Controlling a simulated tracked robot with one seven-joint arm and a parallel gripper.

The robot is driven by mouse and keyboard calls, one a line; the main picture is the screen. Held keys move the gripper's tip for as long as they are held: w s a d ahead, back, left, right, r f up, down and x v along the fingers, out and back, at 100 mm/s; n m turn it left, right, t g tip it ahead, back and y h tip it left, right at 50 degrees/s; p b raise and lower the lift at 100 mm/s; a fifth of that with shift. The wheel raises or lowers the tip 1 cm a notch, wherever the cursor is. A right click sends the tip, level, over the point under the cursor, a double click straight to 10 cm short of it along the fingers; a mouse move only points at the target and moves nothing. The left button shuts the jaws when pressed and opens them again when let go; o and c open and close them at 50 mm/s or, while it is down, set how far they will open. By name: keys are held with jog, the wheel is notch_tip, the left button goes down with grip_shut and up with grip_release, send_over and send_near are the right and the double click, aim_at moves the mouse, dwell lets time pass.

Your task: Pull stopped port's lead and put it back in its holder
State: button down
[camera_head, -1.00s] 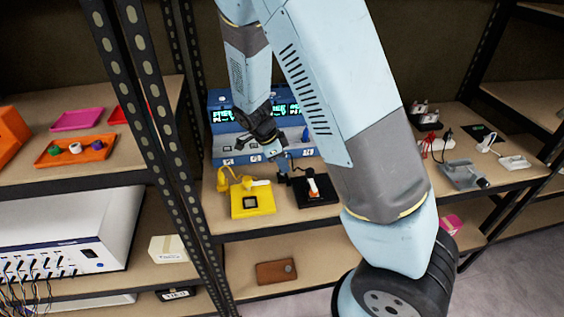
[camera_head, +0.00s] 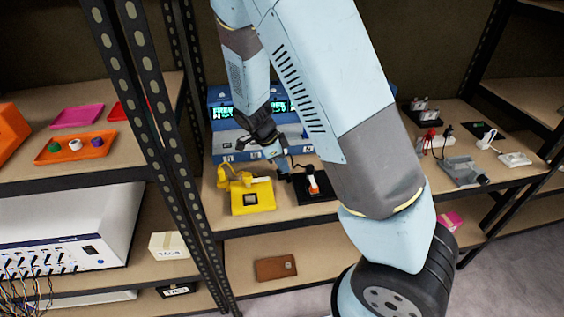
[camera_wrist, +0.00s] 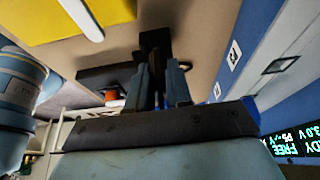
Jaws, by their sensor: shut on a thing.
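The blue freeze dryer (camera_head: 226,142) with green-lit displays stands at the back of the middle shelf. My gripper (camera_head: 280,164) is in front of its lower panel, just above the shelf. In the wrist view my gripper (camera_wrist: 167,88) is shut on a small dark thing (camera_wrist: 155,44), seemingly a black lead's plug; its shape is largely hidden. A black holder (camera_head: 318,194) with a white and red piece lies just right of the gripper. The port openings are too small or hidden to tell apart.
A dark shelf post (camera_head: 150,110) stands left of the arm. A grey device (camera_head: 462,171), plugs and a white adapter (camera_head: 514,159) lie on the right side of the shelf. An orange tray (camera_head: 74,147) is on the left shelf. A brown box (camera_head: 276,267) is below.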

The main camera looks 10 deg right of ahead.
jog(key=shift+f, duration=0.1)
jog(key=c, duration=1)
grip_release()
jog(key=shift+o, duration=0.2)
